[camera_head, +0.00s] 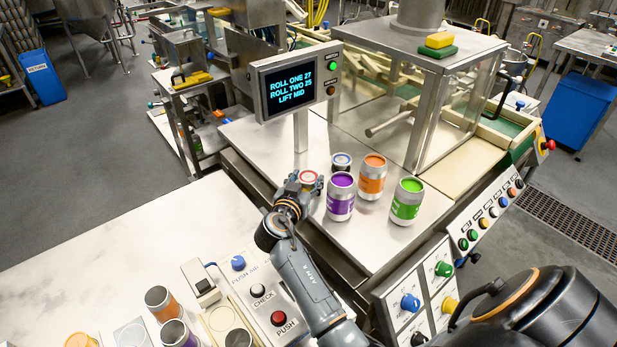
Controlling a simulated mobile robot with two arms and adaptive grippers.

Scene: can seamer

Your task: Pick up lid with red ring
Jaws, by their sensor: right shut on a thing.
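The lid with the red ring (308,177) is at my right gripper (306,184), over the steel table left of the cans. The gripper is shut on this lid, and its fingers partly hide the lid's edge. A second round piece with a dark blue ring (342,158) stands just behind and to the right. I cannot tell from this view how far the red-ringed lid is above the steel surface. My left gripper is not in view.
Purple (341,197), orange (371,178) and green (407,201) cans stand close to the right. A screen (290,84) on a post stands behind. Control panels (418,298) lie in front. More cans (162,303) stand on the white table at lower left.

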